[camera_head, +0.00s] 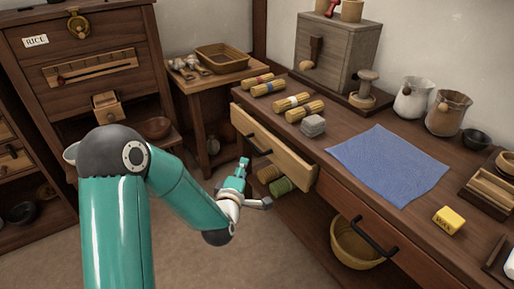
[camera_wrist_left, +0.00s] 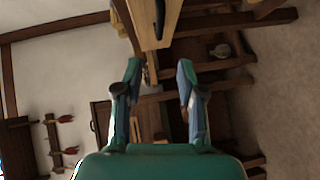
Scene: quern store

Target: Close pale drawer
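The pale drawer (camera_head: 283,155) is in the front of the long dark table and has a dark bar handle (camera_head: 258,147). It appears to stand out from the table front; its inside is hidden from the head view. In the left wrist view the pale drawer (camera_wrist_left: 171,22) is at the top middle, beyond the fingertips, with its dark handle (camera_wrist_left: 160,20). My left gripper (camera_head: 255,183) is in front of and below the drawer, apart from it. In the left wrist view my left gripper (camera_wrist_left: 158,75) has its fingers spread with nothing between them. My right gripper is not in view.
A second drawer with a dark handle (camera_head: 375,240) is to the right. A yellow basin (camera_head: 350,242) sits below.

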